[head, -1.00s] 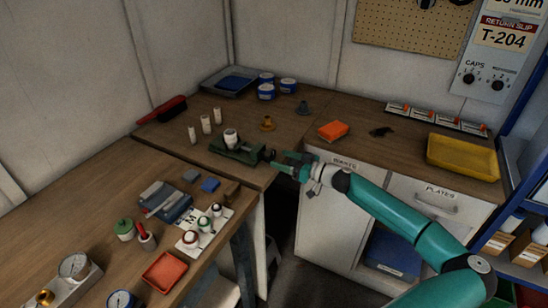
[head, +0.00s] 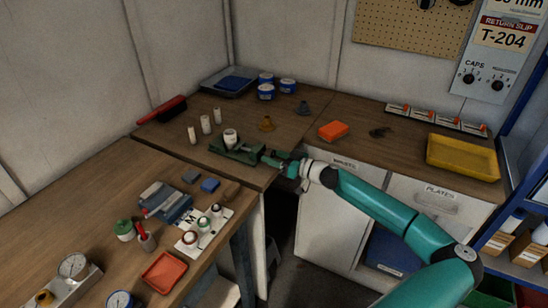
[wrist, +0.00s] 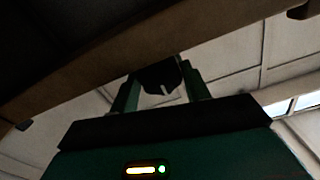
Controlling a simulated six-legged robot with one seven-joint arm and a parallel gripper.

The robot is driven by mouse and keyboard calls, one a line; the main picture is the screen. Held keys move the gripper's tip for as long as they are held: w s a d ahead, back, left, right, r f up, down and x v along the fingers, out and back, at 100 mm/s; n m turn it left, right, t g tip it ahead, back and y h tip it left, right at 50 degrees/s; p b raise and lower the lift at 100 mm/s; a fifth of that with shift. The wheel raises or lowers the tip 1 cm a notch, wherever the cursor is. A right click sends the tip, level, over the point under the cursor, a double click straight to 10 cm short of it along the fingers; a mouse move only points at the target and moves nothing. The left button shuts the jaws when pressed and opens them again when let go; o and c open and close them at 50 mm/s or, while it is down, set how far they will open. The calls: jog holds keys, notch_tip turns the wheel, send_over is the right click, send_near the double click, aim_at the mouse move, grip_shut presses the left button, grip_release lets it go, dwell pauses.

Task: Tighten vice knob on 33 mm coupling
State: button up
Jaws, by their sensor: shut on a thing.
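The green vice (head: 236,150) sits at the front edge of the back bench. A white coupling (head: 231,137) stands upright in its jaws. My gripper (head: 268,158) reaches the vice's right end from the right, at the bench edge. In the wrist view my gripper (wrist: 160,88) is shut on the dark vice knob (wrist: 158,76), which sits between the two green fingers. In the head view the knob is mostly hidden by my fingers.
Several white cylinders (head: 205,124) stand left of the vice. A yellow tray (head: 463,158) is at the far right. A dark gap opens between the benches below my gripper.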

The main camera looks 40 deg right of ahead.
jog(key=shift+m, duration=1.4)
jog(key=o, duration=1)
jog(key=shift+s+d, duration=0.1)
jog(key=v, duration=1.3)
jog(key=shift+s, duration=0.3)
